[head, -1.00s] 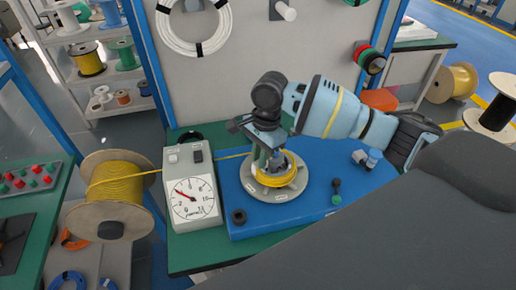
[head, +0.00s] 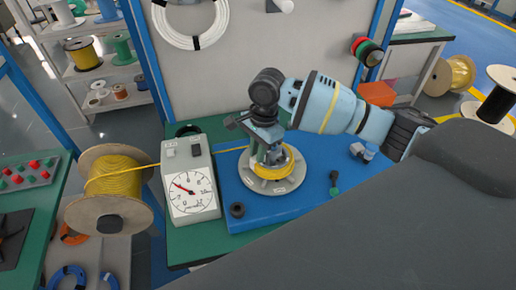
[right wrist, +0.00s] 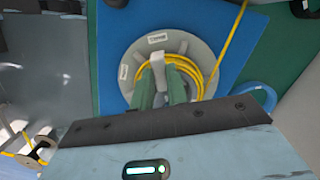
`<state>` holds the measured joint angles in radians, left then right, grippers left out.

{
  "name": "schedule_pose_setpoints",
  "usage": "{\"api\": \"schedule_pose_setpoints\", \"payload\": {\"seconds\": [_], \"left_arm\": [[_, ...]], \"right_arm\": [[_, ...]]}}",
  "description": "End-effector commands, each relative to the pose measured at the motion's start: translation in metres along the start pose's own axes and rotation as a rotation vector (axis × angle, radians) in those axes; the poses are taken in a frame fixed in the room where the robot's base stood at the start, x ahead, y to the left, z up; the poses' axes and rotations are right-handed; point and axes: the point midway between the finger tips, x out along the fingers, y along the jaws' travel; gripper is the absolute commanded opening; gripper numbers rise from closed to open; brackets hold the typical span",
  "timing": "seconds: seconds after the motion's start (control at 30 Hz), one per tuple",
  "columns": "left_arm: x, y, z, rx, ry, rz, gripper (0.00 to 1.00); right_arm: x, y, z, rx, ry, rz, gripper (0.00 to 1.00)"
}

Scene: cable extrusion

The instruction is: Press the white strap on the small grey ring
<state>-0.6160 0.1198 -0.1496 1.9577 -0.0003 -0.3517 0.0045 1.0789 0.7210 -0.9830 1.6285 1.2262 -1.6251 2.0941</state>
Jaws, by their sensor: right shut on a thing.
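A grey disc (head: 246,182) with small white labels lies on the blue mat and carries a coil of yellow cable (head: 287,170). My right gripper (head: 270,156) reaches down over its middle. A small dark ring (head: 237,210) lies on the mat at the front left, clear of the gripper. My left gripper is not in view.
The yellow cable runs left behind a dial box (head: 190,181) to a wooden spool (head: 112,190). A dark and green tool (head: 334,186) and small blue and grey parts (head: 366,151) lie on the mat. A white coil with black ties (head: 188,40) hangs behind.

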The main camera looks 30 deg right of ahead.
Motion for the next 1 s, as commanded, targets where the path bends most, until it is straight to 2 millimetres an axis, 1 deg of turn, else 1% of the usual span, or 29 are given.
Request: {"api": "schedule_pose_setpoints", "payload": {"seconds": [0.6,1.0], "left_arm": [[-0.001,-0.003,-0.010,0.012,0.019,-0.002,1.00],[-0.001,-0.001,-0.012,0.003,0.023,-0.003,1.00]], "right_arm": [[0.020,0.000,-0.003,0.000,-0.001,0.000,0.02],[0.021,0.000,-0.003,0.000,0.000,0.000,0.02]]}}
